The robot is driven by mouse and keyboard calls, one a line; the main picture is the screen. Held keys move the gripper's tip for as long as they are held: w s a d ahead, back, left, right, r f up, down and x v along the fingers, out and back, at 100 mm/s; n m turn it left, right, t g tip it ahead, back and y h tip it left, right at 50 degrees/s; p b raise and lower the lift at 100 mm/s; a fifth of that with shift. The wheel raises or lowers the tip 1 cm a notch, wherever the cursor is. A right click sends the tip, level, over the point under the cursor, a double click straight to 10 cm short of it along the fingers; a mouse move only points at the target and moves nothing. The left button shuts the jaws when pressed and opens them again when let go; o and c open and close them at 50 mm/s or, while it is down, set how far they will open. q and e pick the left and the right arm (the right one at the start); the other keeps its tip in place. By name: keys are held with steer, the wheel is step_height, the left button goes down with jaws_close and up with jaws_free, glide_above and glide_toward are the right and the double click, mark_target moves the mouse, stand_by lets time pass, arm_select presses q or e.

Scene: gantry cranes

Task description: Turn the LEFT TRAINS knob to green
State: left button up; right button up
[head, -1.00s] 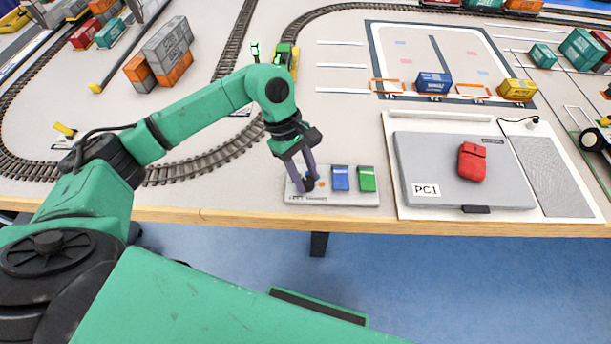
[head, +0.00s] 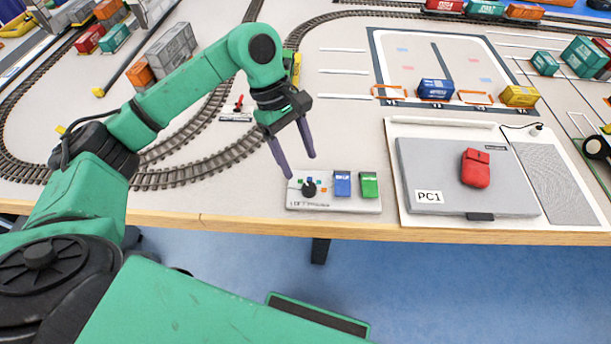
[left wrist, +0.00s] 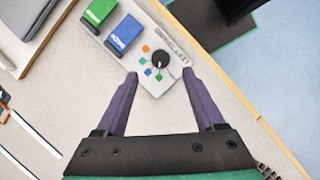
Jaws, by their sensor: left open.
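The LEFT TRAINS panel (head: 333,206) is a light plate at the table's front edge. Its black round knob (head: 309,187) stands at the left end, ringed by small coloured marks. The knob also shows in the left wrist view (left wrist: 160,59), with orange, green and blue marks beside it. I cannot tell for certain which mark its pointer faces. My left gripper (head: 301,167) is open and empty, above and behind the knob and apart from it. In the left wrist view the open fingertips (left wrist: 160,72) point toward the knob. My right gripper is not in view.
A blue block (head: 342,184) and a green block (head: 369,185) sit on the panel right of the knob. A grey PC1 case (head: 440,160) with a red object (head: 475,168) lies further right. Curved train track (head: 205,165) runs behind and left.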

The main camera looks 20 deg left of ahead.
arm_select(q)
steer(key=v, duration=0.7)
steer(key=shift+r, duration=0.25)
steer(key=shift+a, duration=0.1)
